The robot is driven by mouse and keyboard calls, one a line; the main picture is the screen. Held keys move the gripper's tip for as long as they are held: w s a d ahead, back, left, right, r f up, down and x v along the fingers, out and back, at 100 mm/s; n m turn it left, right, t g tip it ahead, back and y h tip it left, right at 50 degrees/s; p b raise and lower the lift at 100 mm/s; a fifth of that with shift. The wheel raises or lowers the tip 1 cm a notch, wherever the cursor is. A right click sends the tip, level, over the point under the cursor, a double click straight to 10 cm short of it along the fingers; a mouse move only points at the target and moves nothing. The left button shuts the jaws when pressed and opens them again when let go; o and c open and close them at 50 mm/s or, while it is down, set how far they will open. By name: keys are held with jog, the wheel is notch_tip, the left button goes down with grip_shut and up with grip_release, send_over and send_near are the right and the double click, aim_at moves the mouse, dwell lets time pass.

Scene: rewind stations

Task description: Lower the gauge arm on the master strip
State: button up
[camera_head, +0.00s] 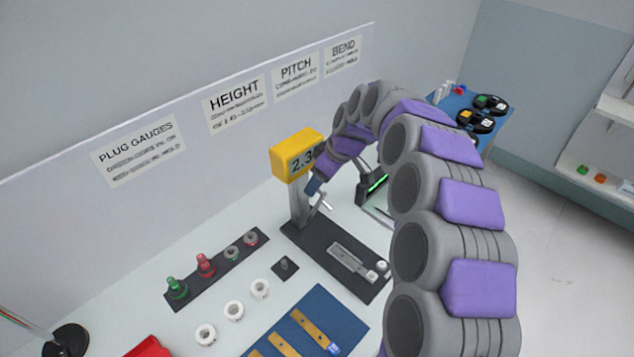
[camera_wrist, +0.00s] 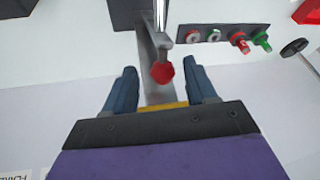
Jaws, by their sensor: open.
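The height gauge (camera_head: 297,155) is a yellow box with a display starting "2.3" on a grey post, standing on a dark base plate (camera_head: 310,243). A grey metal strip-like piece (camera_head: 350,261) lies on that plate; I cannot tell whether it is the master strip. In the wrist view a grey gauge arm (camera_wrist: 155,47) carries a red knob (camera_wrist: 162,73). My gripper (camera_wrist: 163,75) is open, with one finger on each side of the knob and gaps visible on both sides. In the head view my gripper (camera_head: 314,187) is beside the post, just below the yellow box; the knob is hidden there.
A dark rack of red, green and grey plug gauges (camera_head: 205,265) and several white rings (camera_head: 234,311) lie left of the gauge. A blue mat (camera_head: 345,318) with brass-coloured strips (camera_head: 316,329) is in front. A labelled wall panel (camera_head: 190,130) stands close behind.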

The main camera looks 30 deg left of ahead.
jog(key=shift+s, duration=0.1)
jog(key=shift+a+f, duration=0.15)
jog(key=shift+a, duration=0.45)
jog(key=shift+c, duration=0.7)
jog(key=shift+d, duration=0.25)
jog(key=c, duration=0.4)
grip_shut()
